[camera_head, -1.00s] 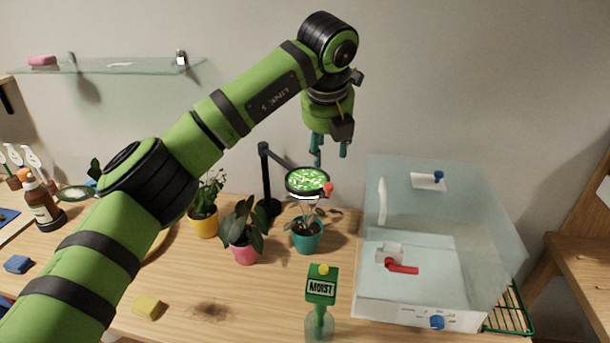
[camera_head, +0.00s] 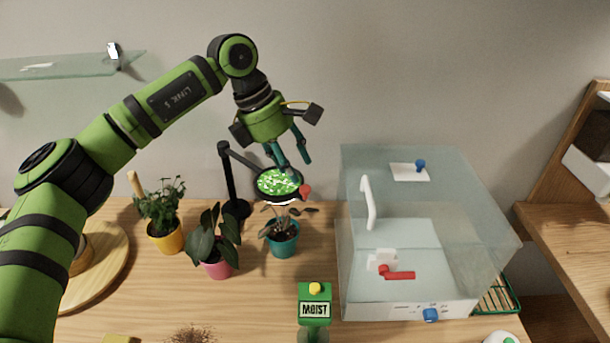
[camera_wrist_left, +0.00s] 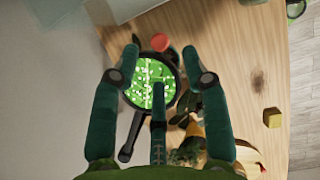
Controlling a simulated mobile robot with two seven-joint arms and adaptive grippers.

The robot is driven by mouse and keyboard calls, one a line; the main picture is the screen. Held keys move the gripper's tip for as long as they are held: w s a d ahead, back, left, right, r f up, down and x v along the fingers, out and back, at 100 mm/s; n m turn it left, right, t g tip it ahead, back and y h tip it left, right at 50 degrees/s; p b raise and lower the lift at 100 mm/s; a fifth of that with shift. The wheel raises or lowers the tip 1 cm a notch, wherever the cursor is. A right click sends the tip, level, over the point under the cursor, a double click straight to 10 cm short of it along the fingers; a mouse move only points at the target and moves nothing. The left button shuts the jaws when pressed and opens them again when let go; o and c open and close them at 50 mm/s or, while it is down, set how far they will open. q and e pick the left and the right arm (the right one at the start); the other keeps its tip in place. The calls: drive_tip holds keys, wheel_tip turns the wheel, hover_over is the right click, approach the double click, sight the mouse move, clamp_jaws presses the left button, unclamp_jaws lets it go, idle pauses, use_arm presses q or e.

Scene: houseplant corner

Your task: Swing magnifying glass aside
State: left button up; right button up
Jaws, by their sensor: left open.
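The magnifying glass (camera_head: 278,185) is a round black-rimmed lens showing a green, white-speckled image. It is on a black jointed arm and stand (camera_head: 229,180), over the plant in the teal pot (camera_head: 283,240). A red knob (camera_head: 305,192) sits on its right rim. My left gripper (camera_head: 294,165) is open, with its teal fingers pointing down just above the lens. In the left wrist view the lens (camera_wrist_left: 148,82) and red knob (camera_wrist_left: 160,42) appear between the spread fingers (camera_wrist_left: 150,70). I cannot tell whether any finger touches the rim. My right gripper is not in view.
A clear box (camera_head: 425,190) with a blue knob stands right of the magnifying glass. A pink pot (camera_head: 217,268) and yellow pot (camera_head: 167,240) stand to the left. A green MOIST sign (camera_head: 314,300) is in front. A glass shelf (camera_head: 60,66) hangs at upper left.

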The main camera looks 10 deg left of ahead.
sight(304, 187)
use_arm(q)
drive_tip(key=p+x, duration=0.2)
drive_tip(key=x, duration=0.2)
drive_tip(key=shift+w+d+f, duration=0.1)
drive_tip(key=shift+f, duration=0.25)
drive_tip(key=shift+d+f, duration=0.1)
drive_tip(key=shift+f, duration=0.2)
clamp_jaws()
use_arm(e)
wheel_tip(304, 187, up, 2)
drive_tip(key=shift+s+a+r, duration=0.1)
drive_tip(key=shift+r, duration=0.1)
